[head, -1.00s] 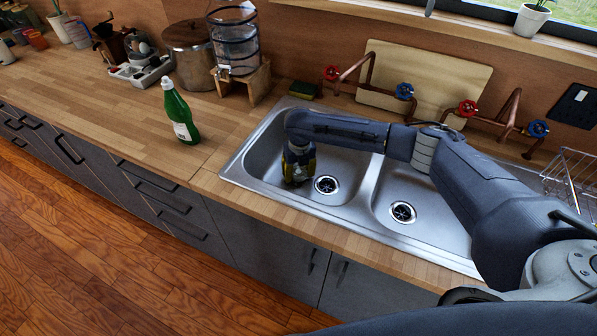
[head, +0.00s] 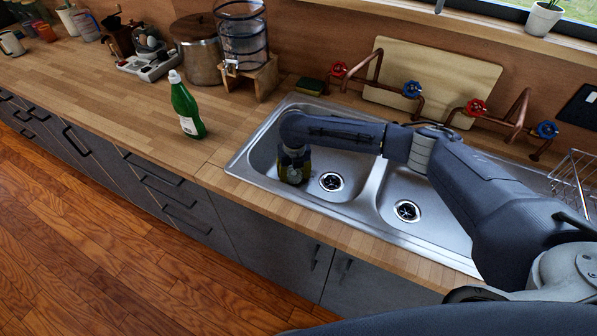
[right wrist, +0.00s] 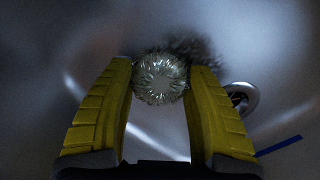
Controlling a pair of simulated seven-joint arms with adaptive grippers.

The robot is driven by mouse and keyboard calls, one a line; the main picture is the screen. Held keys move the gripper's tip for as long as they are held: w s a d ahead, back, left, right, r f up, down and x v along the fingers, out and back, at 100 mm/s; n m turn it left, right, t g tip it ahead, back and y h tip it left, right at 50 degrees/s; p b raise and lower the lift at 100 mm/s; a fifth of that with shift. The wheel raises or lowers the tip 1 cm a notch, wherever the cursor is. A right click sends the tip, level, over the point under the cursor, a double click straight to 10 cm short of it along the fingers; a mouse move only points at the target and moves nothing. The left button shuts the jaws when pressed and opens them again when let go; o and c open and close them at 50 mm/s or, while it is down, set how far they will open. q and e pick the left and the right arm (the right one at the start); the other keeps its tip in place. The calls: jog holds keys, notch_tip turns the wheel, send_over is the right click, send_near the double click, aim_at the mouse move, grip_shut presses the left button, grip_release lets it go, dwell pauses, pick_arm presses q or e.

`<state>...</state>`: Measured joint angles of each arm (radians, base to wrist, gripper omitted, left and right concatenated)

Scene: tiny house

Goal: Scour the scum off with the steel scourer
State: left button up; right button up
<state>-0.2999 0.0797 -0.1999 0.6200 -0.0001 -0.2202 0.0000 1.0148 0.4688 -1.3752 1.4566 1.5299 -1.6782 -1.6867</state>
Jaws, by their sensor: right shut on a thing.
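My right gripper (head: 293,176) reaches down into the left basin of the steel sink (head: 352,203), left of that basin's drain. In the right wrist view its yellow fingers (right wrist: 160,86) are shut on the steel scourer (right wrist: 159,79), a round, shiny coil of metal. A dark, patchy smudge of scum (right wrist: 200,45) shows on the basin surface just beyond the scourer, partly hidden by it and the right finger. I cannot tell whether the scourer touches the basin. My left gripper is not in view.
A green bottle (head: 186,108) stands on the counter left of the sink. A sponge (head: 310,86) lies behind the sink. Copper taps (head: 375,75) and a cutting board (head: 432,75) stand along the back. A wire rack (head: 577,180) is at the right.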

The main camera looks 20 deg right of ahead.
jog(key=shift+s+a, duration=0.2)
jog(key=shift+a, duration=0.55)
jog(key=shift+d, duration=0.1)
jog(key=shift+w+d+f, duration=0.1)
jog(key=shift+w+d, duration=0.85)
jog(key=shift+w, duration=0.1)
jog(key=shift+w+d+r, duration=0.2)
jog(key=shift+w+d, duration=1.15)
jog(key=shift+w, duration=0.25)
jog(key=shift+w+d+f, duration=0.1)
jog(key=shift+w+d, duration=0.65)
jog(key=shift+w, duration=0.1)
jog(key=shift+s+d, duration=0.1)
jog(key=shift+d, duration=0.05)
